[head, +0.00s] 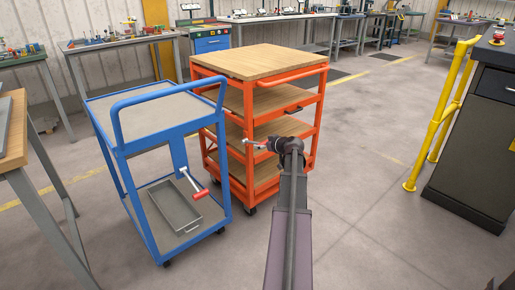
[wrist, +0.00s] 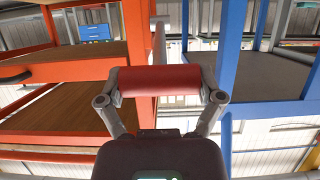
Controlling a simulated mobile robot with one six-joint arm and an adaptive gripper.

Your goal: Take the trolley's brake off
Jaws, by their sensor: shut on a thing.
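The orange trolley (head: 275,107) with wooden shelves stands in the middle of the head view. A brake lever with a pale arm (head: 251,141) and a red grip (head: 262,144) is at its near side. My gripper (head: 270,146) is at this lever. In the wrist view the red grip (wrist: 160,81) lies crosswise between my two fingers, and my gripper (wrist: 161,92) is shut on it. A second lever with a red grip (head: 201,194) hangs at the blue trolley (head: 119,152), pointing down to the right.
The blue trolley stands close to the left of the orange one, with a grey tray (head: 175,207) on its lower shelf. A yellow rail (head: 441,115) and dark cabinet (head: 474,138) stand at right. The floor between (head: 365,190) is clear.

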